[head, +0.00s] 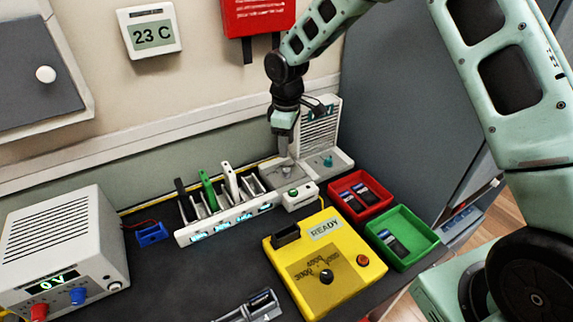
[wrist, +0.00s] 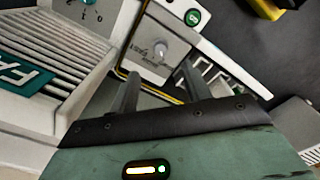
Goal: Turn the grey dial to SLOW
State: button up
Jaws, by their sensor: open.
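The grey dial (wrist: 160,50) is a small round knob on a light grey panel (wrist: 147,66) in the wrist view. My gripper (wrist: 160,72) is open, with one finger on each side of the dial in the picture. I cannot tell whether either finger touches it. In the head view my gripper (head: 284,152) points down over the same panel, and its fingers largely hide the dial.
A teal dial (head: 327,160) sits to the right, before a ribbed grey unit (head: 318,125). A green button (head: 293,193) is in front. Red (head: 375,181) and green (head: 428,240) trays and a yellow box (head: 348,285) lie nearer.

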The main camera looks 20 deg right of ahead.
aim_at(286, 170)
notch_tip(286, 170, down, 9)
jog(key=shift+p, duration=0.65)
jog(key=c, duration=1)
